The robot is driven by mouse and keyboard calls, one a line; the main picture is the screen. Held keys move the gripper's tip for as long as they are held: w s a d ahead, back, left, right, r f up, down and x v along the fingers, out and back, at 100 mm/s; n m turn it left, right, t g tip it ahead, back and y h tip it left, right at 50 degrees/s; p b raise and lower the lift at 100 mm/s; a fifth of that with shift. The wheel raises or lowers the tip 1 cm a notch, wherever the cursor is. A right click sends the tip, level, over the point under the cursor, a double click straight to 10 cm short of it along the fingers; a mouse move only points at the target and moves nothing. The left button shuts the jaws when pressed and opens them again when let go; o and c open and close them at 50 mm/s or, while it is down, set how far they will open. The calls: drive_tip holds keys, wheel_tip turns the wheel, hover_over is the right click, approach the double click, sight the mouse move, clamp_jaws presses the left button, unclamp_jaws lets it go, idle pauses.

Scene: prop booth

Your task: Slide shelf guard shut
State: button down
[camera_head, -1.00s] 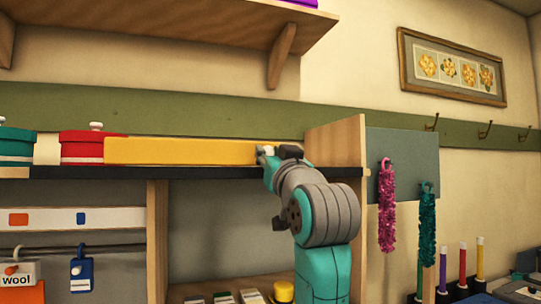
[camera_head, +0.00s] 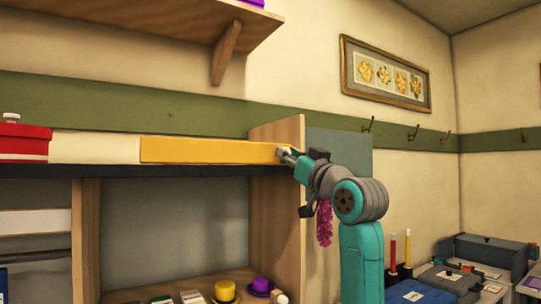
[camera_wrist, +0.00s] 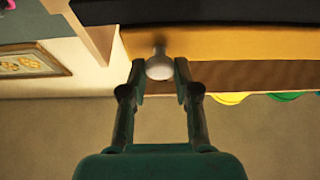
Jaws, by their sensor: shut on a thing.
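The shelf guard (camera_head: 210,151) is a long yellow panel along the front of the upper shelf. Its right end lies at the wooden side panel (camera_head: 280,135). In the wrist view the round knob (camera_wrist: 159,66) sits between my two fingertips (camera_wrist: 161,76), against the yellow guard (camera_wrist: 230,42). The far side of the knob is hidden.
Below, a yellow hat (camera_head: 225,292) and a purple one (camera_head: 260,286) sit in the cubby. Pink tinsel (camera_head: 324,222) hangs behind my arm.

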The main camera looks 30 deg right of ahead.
drive_tip(key=shift+d, duration=0.45)
drive_tip(key=c, duration=0.9)
unclamp_jaws()
drive_tip(key=shift+d, duration=0.15)
drive_tip(key=v, duration=1.2)
drive_tip(key=shift+f, duration=0.15)
